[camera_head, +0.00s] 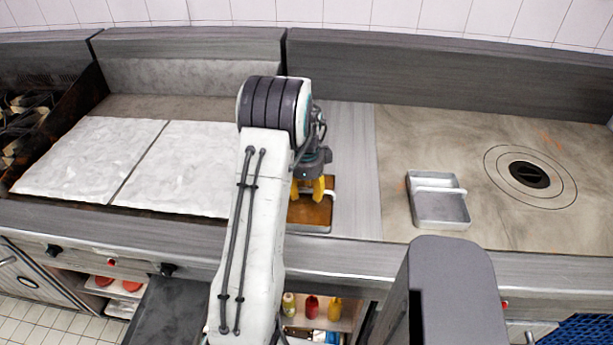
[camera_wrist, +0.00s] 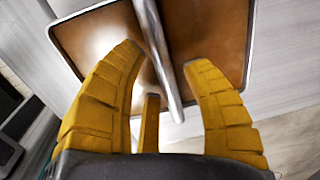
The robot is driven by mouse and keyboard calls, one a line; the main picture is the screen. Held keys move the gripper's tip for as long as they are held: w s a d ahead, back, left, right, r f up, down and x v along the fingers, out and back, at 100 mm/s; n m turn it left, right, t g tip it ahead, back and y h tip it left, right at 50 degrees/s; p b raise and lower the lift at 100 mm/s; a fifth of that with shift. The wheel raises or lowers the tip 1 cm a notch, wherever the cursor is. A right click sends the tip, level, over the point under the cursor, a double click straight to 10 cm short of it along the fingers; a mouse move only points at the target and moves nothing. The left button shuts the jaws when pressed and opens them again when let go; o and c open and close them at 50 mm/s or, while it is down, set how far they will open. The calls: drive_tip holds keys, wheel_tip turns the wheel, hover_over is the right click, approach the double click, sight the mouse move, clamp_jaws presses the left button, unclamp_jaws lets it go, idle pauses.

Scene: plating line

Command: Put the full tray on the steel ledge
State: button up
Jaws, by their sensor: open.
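The full tray (camera_head: 312,231), a metal tray with brown contents, is on the brushed steel ledge (camera_head: 355,170) between the griddle and the right-hand cooktop. My arm hides its left part in the head view. In the wrist view the tray (camera_wrist: 250,45) shows brown filling on both sides of a metal bar handle (camera_wrist: 158,45). My gripper (camera_head: 308,188) is above the tray with its yellow fingers pointing down. In the wrist view my gripper (camera_wrist: 165,58) is open, with the handle between its spread fingers. I cannot tell whether a finger touches the handle.
An empty grey tray (camera_head: 438,222) with a handle stands on the cooktop (camera_head: 540,135) to the right, near a round burner (camera_head: 528,174). Two pale slabs (camera_head: 90,155) cover the griddle at left. Bottles (camera_head: 312,306) stand on a shelf below. A steel back wall (camera_head: 430,75) runs behind.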

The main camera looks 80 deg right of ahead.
sight(306, 208)
wheel_tip(306, 208, up, 11)
drive_tip(key=b, duration=0.4)
drive_tip(key=w+a+r+n, duration=0.4)
drive_tip(key=w+a+n, duration=0.5)
drive_tip(key=w, duration=0.6)
drive_tip(key=w+a+r+n+t+h, duration=0.1)
drive_tip(key=w+a+n, duration=0.3)
drive_tip(key=a, duration=0.3)
drive_tip(key=w+a+r+n+t, duration=0.1)
drive_tip(key=w+a+n, duration=0.3)
drive_tip(key=a, duration=0.4)
drive_tip(key=s+a+f+n+t+y, duration=0.1)
drive_tip(key=s+a+n, duration=0.1)
drive_tip(key=a+n, duration=0.7)
drive_tip(key=s+a+f+n+t, duration=0.1)
drive_tip(key=s+a+f+n, duration=0.1)
drive_tip(key=a+n, duration=0.7)
drive_tip(key=s+a, duration=0.1)
drive_tip(key=a, duration=0.4)
drive_tip(key=shift+s+a+f+y, duration=0.25)
drive_tip(key=shift+s+a+y, duration=0.1)
drive_tip(key=shift+a+y, duration=0.05)
drive_tip(key=shift+d, duration=0.1)
